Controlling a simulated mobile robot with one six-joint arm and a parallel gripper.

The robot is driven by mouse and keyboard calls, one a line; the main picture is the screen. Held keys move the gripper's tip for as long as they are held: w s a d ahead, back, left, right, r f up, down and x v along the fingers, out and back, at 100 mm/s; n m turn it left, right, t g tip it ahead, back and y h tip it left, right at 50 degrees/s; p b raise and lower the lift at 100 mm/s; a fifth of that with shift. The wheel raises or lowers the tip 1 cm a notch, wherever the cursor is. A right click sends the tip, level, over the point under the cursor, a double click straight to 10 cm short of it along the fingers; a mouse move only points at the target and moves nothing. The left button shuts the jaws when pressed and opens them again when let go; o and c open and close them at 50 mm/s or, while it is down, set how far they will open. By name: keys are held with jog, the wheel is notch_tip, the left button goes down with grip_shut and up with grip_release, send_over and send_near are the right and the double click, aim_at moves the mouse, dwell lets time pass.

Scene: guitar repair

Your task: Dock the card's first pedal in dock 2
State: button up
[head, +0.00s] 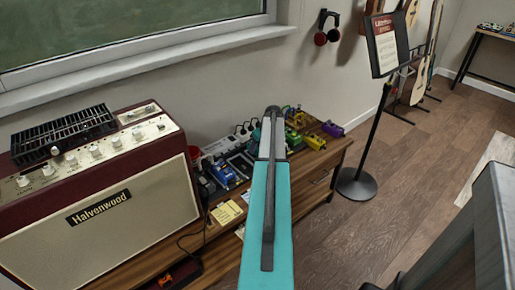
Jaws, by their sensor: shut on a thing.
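My teal arm (265,215) reaches forward over the wooden bench, and its dark wrist end is above the pedal area. The wrist hides my gripper, its jaws and anything in them. Several small pedals stand on the bench. A blue pedal (226,172) is left of the arm. A green pedal (294,140), a yellow pedal (316,142) and a purple pedal (333,129) are right of it. A yellow card (225,213) lies near the bench's front edge; its writing is too small to read. I cannot make out which place is dock 2.
A large Halvenwood amplifier (100,200) fills the left end of the bench (318,186). A white power strip (228,141) is near the wall. A music stand (358,183) stands on the floor to the right. Guitars (416,84) are farther back. The floor between is clear.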

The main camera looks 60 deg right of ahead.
jog(key=shift+f, duration=0.55)
dwell(0.9)
jog(key=shift+r, duration=0.8)
dwell(0.3)
jog(key=o, duration=1.8)
jog(key=shift+r, duration=0.1)
jog(key=shift+s+r+p, duration=0.1)
jog(key=shift+r+p, duration=1.95)
jog(key=shift+r, duration=1.85)
jog(key=shift+s, duration=0.1)
